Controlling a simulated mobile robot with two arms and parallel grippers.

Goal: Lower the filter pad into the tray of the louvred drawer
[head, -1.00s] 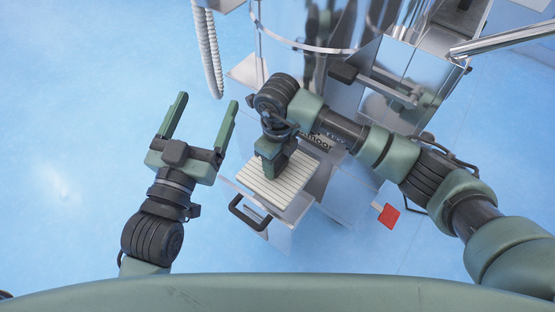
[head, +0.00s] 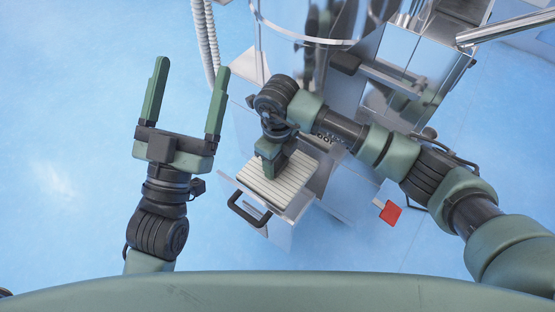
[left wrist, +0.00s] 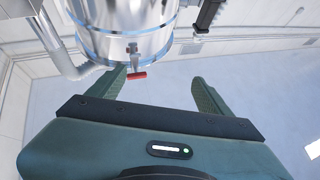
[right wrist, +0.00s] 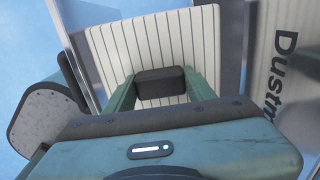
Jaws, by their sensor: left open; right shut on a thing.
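The filter pad (head: 293,182) is a white, ribbed rectangle with a dark block-shaped grip (right wrist: 160,82) on it. My right gripper (head: 270,165) is shut on that grip from above; its fingers show on both sides of it in the right wrist view (right wrist: 160,90). The pad lies over the opening of the pulled-out metal drawer (head: 278,232), with drawer walls around its edges. I cannot tell whether it touches the tray floor, which it hides. The drawer has a black bar handle (head: 247,210). My left gripper (head: 190,95) is open and empty, left of the drawer.
A shiny metal cylinder (head: 300,45) stands behind the drawer, with a ribbed hose (head: 208,45) at its left. A red tag (head: 390,213) sits right of the drawer. A lettered panel (right wrist: 285,75) is beside the pad. Blue floor at the left is clear.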

